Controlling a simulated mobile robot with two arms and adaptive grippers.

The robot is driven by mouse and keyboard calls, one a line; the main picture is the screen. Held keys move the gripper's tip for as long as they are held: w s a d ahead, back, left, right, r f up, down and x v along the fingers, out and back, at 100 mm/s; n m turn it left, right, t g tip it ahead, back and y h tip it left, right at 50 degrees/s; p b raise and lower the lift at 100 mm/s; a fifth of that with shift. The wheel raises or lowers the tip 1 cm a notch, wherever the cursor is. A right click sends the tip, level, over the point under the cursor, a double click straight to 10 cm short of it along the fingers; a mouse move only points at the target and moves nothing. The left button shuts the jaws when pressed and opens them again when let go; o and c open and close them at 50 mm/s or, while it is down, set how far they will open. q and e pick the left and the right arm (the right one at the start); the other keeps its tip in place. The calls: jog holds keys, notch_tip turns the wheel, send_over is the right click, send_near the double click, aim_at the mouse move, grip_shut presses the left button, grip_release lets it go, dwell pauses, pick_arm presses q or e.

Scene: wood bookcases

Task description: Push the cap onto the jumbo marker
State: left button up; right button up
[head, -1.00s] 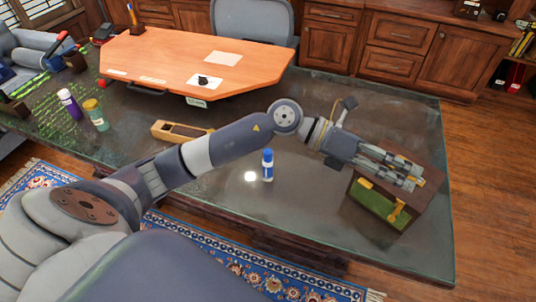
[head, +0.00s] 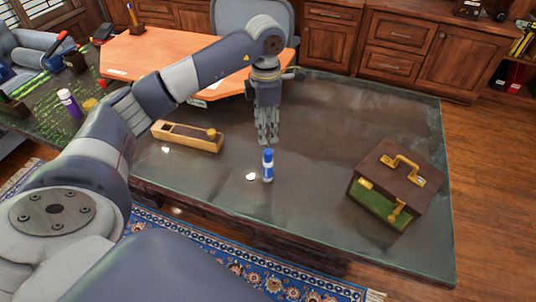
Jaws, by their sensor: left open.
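A short blue cylinder with a white band (head: 267,166), which looks like the jumbo marker, stands upright on the dark glossy tabletop (head: 310,205). Its top end is blue; I cannot tell whether that is a cap or how it is seated. My left gripper (head: 268,141) points down with its fingers just above and behind the marker's top in the picture. It is open, with nothing seen between the fingers. I cannot tell whether it touches the marker. No separate cap can be made out. My right gripper is out of view.
A brown box with brass handles and a green front (head: 398,182) stands at the right. A long wooden box with a round knob (head: 188,137) lies to the left. A purple bottle (head: 70,103) stands farther left. The tabletop between marker and brown box is clear.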

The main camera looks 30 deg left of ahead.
pick_arm(q)
jog(key=p, duration=0.1)
send_over(268, 151)
jog(key=f, duration=0.5)
jog(key=shift+s+f, duration=0.1)
jog(key=shift+s, duration=0.3)
jog(key=shift+f, duration=0.2)
jog(key=f, duration=0.1)
jog(key=f+p, duration=0.1)
jog(key=f, duration=0.1)
jog(key=f+p, duration=0.1)
jog(key=shift+w+f, duration=0.3)
jog(key=shift+w, duration=0.1)
jog(key=shift+f, duration=0.35)
jog(key=c, duration=0.9)
